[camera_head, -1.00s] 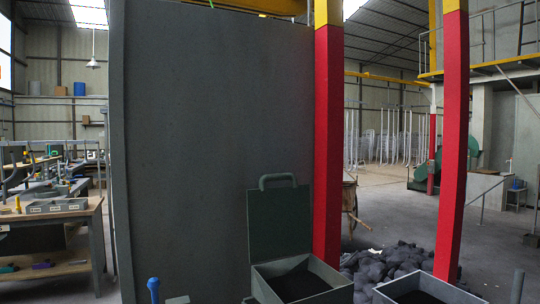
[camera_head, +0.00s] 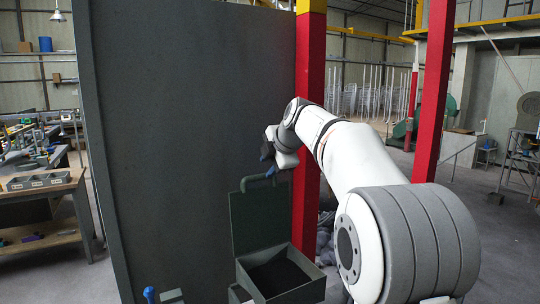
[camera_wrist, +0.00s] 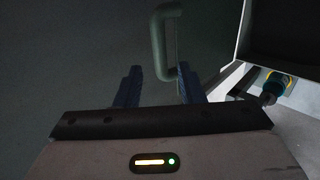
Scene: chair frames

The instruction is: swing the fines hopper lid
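The fines hopper lid (camera_head: 256,217) is a dark green panel standing upright at the back of the hopper (camera_head: 308,264). The hopper is open, with dark material inside. A green bar handle (camera_head: 258,179) runs along the lid's top edge; it also shows in the wrist view (camera_wrist: 158,45). My gripper (camera_head: 268,160) is at the handle, close above it in the head view. In the wrist view its two blue fingers (camera_wrist: 158,85) are apart, with the handle's lower end between or just beyond them. I cannot tell whether either finger touches the handle.
A tall grey panel (camera_head: 185,120) stands behind the lid. A red post (camera_head: 305,215) rises close right of it, near my arm. A blue knob (camera_head: 149,294) is at the lower left. A workbench (camera_head: 45,188) with trays stands farther left.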

